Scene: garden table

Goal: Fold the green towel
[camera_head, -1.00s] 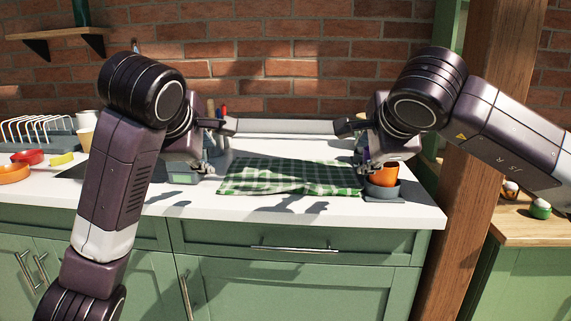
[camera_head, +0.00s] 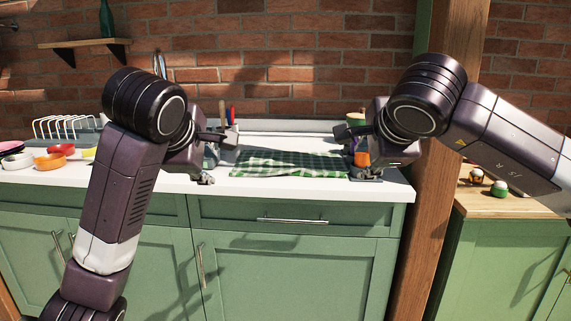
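The green checked towel (camera_head: 290,164) lies spread on the white countertop, between my two arms. It looks flat, with its far edge a little uneven. My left gripper (camera_head: 212,158) is at the left of the towel, near the counter's front edge, apart from the cloth. My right gripper (camera_head: 352,155) is at the towel's right end, in front of an orange cup (camera_head: 362,159). Whether it touches the towel I cannot tell. The fingers of both grippers are small and partly hidden by the wrists.
A white dish rack (camera_head: 65,127), an orange bowl (camera_head: 49,161) and a red bowl (camera_head: 62,149) stand at the left. A utensil holder (camera_head: 229,136) stands behind my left gripper. A wooden post (camera_head: 433,180) rises right of the counter. Green cabinets (camera_head: 290,270) lie below.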

